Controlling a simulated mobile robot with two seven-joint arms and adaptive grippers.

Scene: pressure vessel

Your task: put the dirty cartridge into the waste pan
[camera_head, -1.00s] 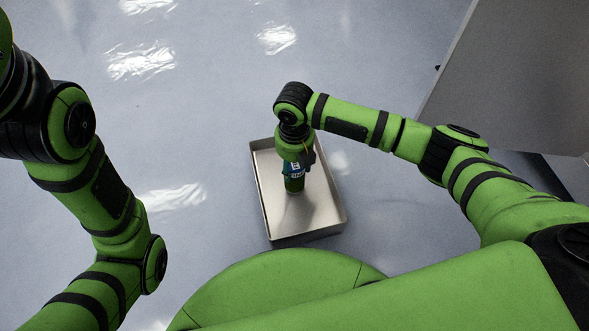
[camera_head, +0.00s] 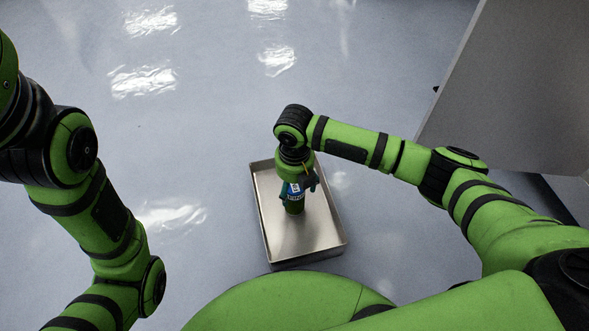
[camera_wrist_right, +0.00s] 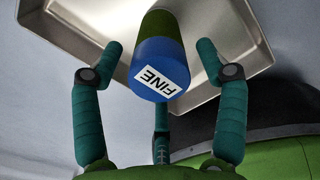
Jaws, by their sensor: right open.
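The dirty cartridge (camera_head: 294,205) has a blue cap and a dark green-brown body, and appears to stand on the floor of the waste pan (camera_head: 325,225). In the right wrist view the cartridge (camera_wrist_right: 158,65) shows a white label reading FINE, and the pan's rim (camera_wrist_right: 262,62) lies beyond it. My right gripper (camera_head: 299,186) is above the pan with its fingers around the cartridge. In the wrist view the right gripper's (camera_wrist_right: 160,50) teal fingers are spread, with gaps on both sides of the cartridge. My left gripper is out of view.
The pan rests on a shiny blue-grey floor (camera_head: 200,120), clear to its left and behind it. A large grey panel (camera_head: 515,85) stands at the upper right, beyond my right arm.

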